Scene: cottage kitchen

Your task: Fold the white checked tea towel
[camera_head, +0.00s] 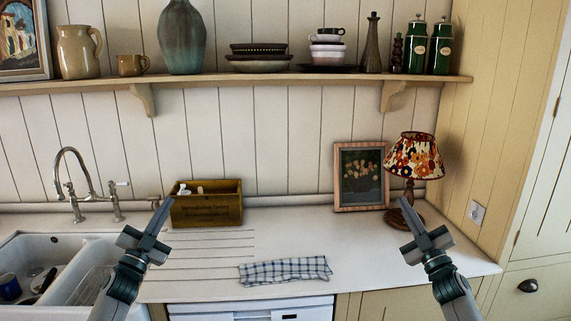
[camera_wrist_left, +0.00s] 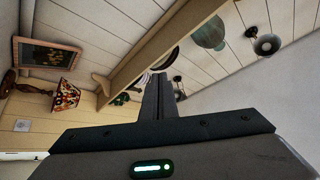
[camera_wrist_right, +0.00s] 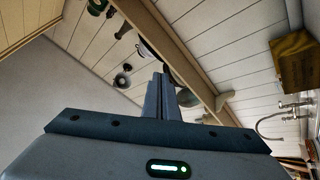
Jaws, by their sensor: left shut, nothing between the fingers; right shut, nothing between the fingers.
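The white checked tea towel (camera_head: 285,271) lies on the white counter near its front edge, as a narrow strip with slightly uneven edges. My left gripper (camera_head: 160,215) is shut and empty, raised to the left of the towel and apart from it. It also shows in the left wrist view (camera_wrist_left: 158,85). My right gripper (camera_head: 411,212) is shut and empty, raised to the right of the towel, in front of the lamp in the picture. It also shows in the right wrist view (camera_wrist_right: 158,85). Neither wrist view shows the towel.
A wooden box (camera_head: 206,205) stands at the back of the counter (camera_head: 300,225), beside the sink (camera_head: 40,260) and tap (camera_head: 75,185). A framed picture (camera_head: 361,177) and a lamp (camera_head: 412,165) stand at the back right. The counter around the towel is clear. A shelf (camera_head: 250,79) with crockery hangs above.

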